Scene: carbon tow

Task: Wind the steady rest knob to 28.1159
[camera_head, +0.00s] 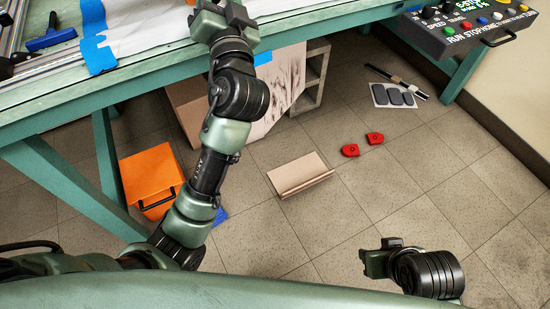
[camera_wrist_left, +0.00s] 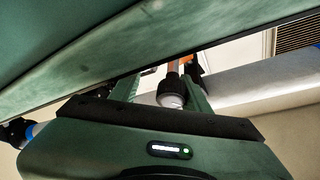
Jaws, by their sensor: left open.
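My left gripper (camera_head: 226,12) is at the top edge of the head view, over the near edge of the green bench. In the left wrist view the left gripper (camera_wrist_left: 163,80) is open. A dark cylindrical part with a pale grey end (camera_wrist_left: 172,92) shows between its two green fingers; it may be the steady rest knob. I cannot tell whether the fingers touch it. No scale or reading is legible. In the head view the knob cannot be made out. My right gripper (camera_head: 376,258) is low at the right, over the floor, away from the bench.
The green bench (camera_head: 300,37) crosses the top, with a blue-handled tool (camera_head: 50,36) at the left. A control box (camera_head: 465,28) is at the upper right. An orange box (camera_head: 150,177), a cardboard piece (camera_head: 300,174) and red pieces (camera_head: 350,150) lie on the floor.

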